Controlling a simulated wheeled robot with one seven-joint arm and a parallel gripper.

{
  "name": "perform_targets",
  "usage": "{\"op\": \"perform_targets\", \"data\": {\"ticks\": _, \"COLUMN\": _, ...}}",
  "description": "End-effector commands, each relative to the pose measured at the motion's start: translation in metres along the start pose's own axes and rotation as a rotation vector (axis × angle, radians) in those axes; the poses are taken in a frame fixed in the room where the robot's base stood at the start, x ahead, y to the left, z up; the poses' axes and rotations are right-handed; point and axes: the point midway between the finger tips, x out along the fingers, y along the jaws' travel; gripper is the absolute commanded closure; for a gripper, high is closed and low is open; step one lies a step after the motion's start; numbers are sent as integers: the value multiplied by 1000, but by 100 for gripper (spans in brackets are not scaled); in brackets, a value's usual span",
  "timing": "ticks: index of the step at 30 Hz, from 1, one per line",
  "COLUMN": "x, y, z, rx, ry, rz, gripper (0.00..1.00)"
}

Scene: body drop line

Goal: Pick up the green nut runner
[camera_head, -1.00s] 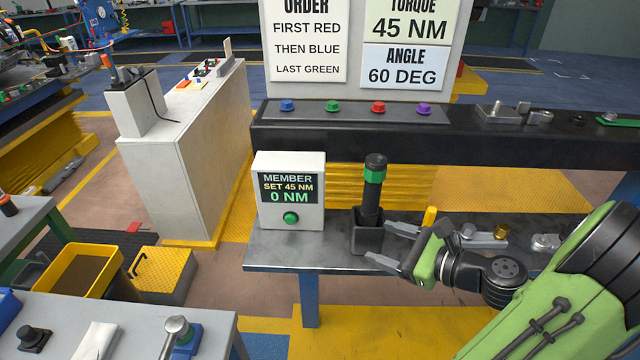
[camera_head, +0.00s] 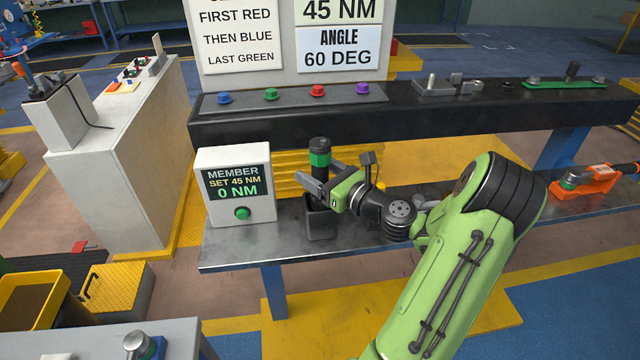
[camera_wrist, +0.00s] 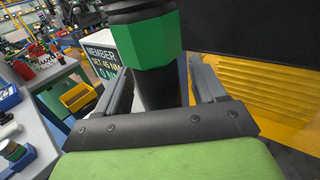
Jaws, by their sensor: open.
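The green nut runner (camera_head: 319,152) is a black upright cylinder with a green band near its top. It stands in a dark square holder (camera_head: 321,222) on the grey bench. My gripper (camera_head: 318,188) is at the runner's shaft, just below the green band, with its jaws open. In the wrist view, the green band of the nut runner (camera_wrist: 153,42) fills the top centre, and its dark shaft runs down between my two fingers (camera_wrist: 160,88). A gap shows on the right side of the shaft; contact on the left is hard to tell.
A white display box (camera_head: 236,187) reading 0 NM stands just left of the holder. A black rail (camera_head: 420,115) with coloured buttons runs behind. An orange tool holder (camera_head: 597,182) is at the bench's right. The bench front is mostly clear.

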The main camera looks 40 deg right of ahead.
Motion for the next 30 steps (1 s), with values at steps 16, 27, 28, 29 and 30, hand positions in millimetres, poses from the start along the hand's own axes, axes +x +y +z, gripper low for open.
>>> {"op": "perform_targets", "data": {"ticks": 16, "x": 13, "y": 0, "z": 0, "rx": 0, "ry": 0, "rz": 0, "gripper": 65}}
{"op": "perform_targets", "data": {"ticks": 27, "x": 13, "y": 0, "z": 2, "rx": -1, "ry": -4, "rz": 1, "gripper": 100}}
{"op": "perform_targets", "data": {"ticks": 28, "x": 13, "y": 0, "z": 2, "rx": -1, "ry": -4, "rz": 1, "gripper": 100}}
{"op": "perform_targets", "data": {"ticks": 29, "x": 13, "y": 0, "z": 2, "rx": -1, "ry": -4, "rz": 1, "gripper": 100}}
{"op": "perform_targets", "data": {"ticks": 30, "x": 13, "y": 0, "z": 2, "rx": -1, "ry": -4, "rz": 1, "gripper": 100}}
